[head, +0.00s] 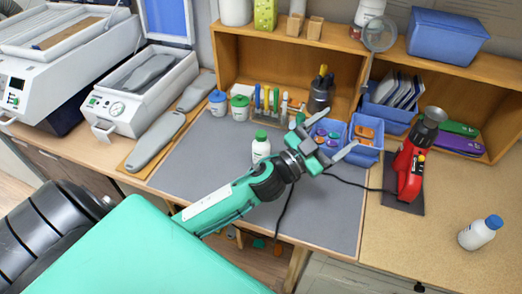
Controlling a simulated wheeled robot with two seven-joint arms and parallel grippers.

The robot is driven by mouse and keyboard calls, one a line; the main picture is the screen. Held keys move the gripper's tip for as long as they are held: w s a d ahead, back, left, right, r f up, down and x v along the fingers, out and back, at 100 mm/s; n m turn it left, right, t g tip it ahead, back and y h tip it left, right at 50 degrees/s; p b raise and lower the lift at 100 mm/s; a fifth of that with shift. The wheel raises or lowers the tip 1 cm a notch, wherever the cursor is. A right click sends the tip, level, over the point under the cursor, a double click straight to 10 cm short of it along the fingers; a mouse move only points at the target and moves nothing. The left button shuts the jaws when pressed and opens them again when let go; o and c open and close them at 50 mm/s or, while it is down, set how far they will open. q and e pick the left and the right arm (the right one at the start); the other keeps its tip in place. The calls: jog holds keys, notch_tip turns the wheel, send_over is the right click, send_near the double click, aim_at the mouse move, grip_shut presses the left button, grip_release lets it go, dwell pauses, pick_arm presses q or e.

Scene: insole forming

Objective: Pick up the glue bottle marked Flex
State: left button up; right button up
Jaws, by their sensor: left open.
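A white bottle with a green cap (261,149) stands upright on the grey mat (190,150), just left of my left gripper and partly behind its wrist. I cannot read on either bottle which is marked Flex. My left gripper (326,138) is open and empty, in front of the blue bins, its fingers apart and pointing away to the right. It does not touch either bottle. My right gripper is out of view.
Blue bins (366,135) stand behind my left gripper. A red heat tool (411,165) stands on a dark pad, its cable crossing the mat. Blue- and green-lidded jars (240,108) and pens stand at the back. The bench around the blue-capped bottle is clear.

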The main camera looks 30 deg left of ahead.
pick_arm(q)
jog(key=d+r+m+g+h, duration=0.3)
jog(key=d+m+g+h, duration=0.25)
jog(key=m+h, duration=0.2)
jog(key=m+g+y, duration=0.3)
jog(key=g+y, duration=1.1)
jog(key=y, duration=0.3)
send_over(263, 133)
notch_tip(263, 133, down, 9)
jog(key=shift+d+f, duration=0.1)
jog(key=shift+f, duration=0.1)
jog(key=shift+f+n, duration=0.25)
jog(key=shift+f, duration=0.05)
notch_tip(263, 133, down, 8)
jog(key=p, duration=0.2)
jog(key=shift+r+p, duration=0.2)
jog(key=shift+p, duration=0.15)
jog(key=f+p, duration=0.3)
jog(key=f, duration=0.1)
jog(key=shift+s+a+f, duration=0.1)
jog(key=shift+s+a, duration=0.1)
jog(key=shift+s, duration=0.05)
jog(key=shift+f, duration=0.65)
jog(key=shift+w+r, duration=0.1)
jog(key=c, duration=1.2)
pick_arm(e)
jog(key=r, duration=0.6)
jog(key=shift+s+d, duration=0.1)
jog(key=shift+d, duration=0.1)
